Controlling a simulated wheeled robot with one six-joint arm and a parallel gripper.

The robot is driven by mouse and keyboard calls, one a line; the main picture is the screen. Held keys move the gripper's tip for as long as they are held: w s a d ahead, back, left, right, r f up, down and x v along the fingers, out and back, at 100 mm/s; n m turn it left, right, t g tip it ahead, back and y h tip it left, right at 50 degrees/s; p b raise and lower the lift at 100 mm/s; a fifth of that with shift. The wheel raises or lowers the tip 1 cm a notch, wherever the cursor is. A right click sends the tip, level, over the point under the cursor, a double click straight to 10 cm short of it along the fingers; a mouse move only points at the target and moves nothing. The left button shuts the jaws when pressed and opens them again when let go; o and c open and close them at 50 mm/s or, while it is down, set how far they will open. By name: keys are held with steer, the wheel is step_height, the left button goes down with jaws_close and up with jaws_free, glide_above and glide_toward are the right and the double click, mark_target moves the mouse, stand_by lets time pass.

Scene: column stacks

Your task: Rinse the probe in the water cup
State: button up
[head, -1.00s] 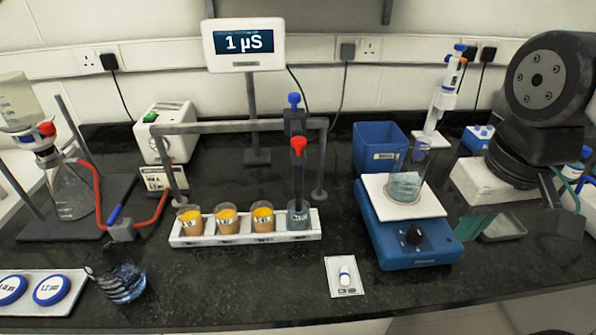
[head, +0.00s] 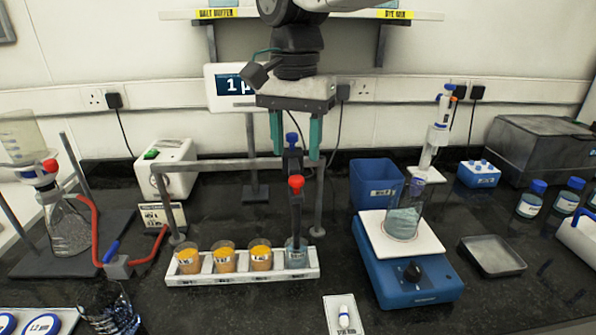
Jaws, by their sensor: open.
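The probe (head: 297,208) is a dark upright stick with a red top, beside the grey gantry bar (head: 230,164). Its lower end goes down into a clear cup (head: 297,257) of bluish liquid at the right end of the white rack (head: 240,277); the tip is hard to make out. This looks like the water cup, but its label is too small to read. My gripper (head: 295,156) points down above the probe, with its teal fingers open and apart. A blue-topped dark holder (head: 292,152) shows between the fingers, and nothing is visibly gripped.
Several cups of orange liquid (head: 224,259) fill the rest of the rack. A blue stirrer (head: 408,275) with a beaker (head: 405,213) and a blue bin (head: 377,182) stand to the right. The meter (head: 224,86) is partly hidden behind my arm. A small white card (head: 343,315) lies in front.

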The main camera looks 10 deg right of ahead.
mark_target(296, 178)
steer(key=shift+w+a+r+m, duration=0.1)
steer(key=shift+w+r+m, duration=0.1)
steer(key=shift+r+m, duration=0.3)
steer(key=shift+w+r+m, duration=0.15)
steer(key=shift+r+m, duration=0.25)
steer(key=shift+r, duration=0.05)
steer(key=shift+s+r+m, duration=0.1)
steer(key=shift+m, duration=0.6)
step_height(296, 178, down, 8)
steer(key=shift+r, duration=0.1)
steer(key=shift+c, duration=0.4)
